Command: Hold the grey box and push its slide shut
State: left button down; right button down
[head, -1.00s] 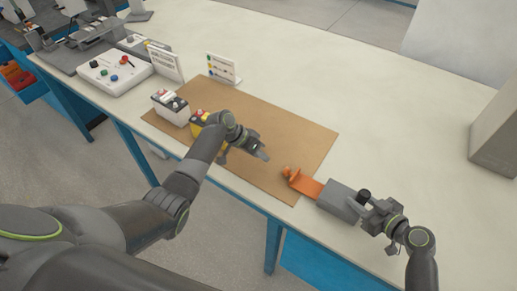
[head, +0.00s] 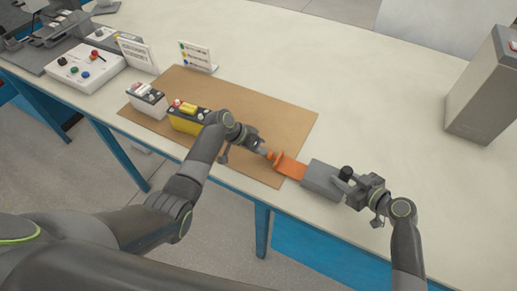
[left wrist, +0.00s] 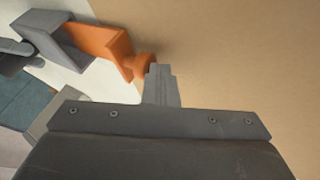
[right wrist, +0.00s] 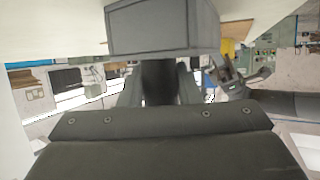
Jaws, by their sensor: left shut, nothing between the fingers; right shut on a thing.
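The grey box (head: 322,177) is at the table's front edge, right of the brown mat; it also shows in the left wrist view (left wrist: 62,42). Its orange slide (head: 291,167) sticks out of the left end and ends in an orange knob (head: 276,157). My left gripper (head: 264,151) is shut and empty, its tips at the knob. In the left wrist view the fingertips (left wrist: 161,72) are right beside the knob (left wrist: 144,66); contact is unclear. My right gripper (head: 350,184) is shut on the grey box at its right end, by a dark handle partly hidden between the fingers.
A tall grey case (head: 482,88) stands at the right. The table behind the box is clear.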

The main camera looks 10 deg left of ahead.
aim_at(274, 158)
pick_arm(q)
jog(key=s+d, duration=0.1)
jog(key=d, duration=0.5)
jog(key=s+d, duration=0.1)
jog(key=d, duration=0.2)
jog(key=shift+s, duration=0.35)
jog(key=a, duration=0.1)
jog(key=w+a, duration=0.1)
jog(key=a, duration=0.2)
jog(key=shift+w+a, duration=0.2)
jog(key=shift+w, duration=0.1)
jog(key=v, duration=1)
jog(key=shift+f, duration=0.1)
pick_arm(e)
jog(key=c, duration=1)
grip_release()
jog(key=shift+o, duration=0.2)
jog(key=v, duration=1.2)
jog(key=shift+f, duration=0.1)
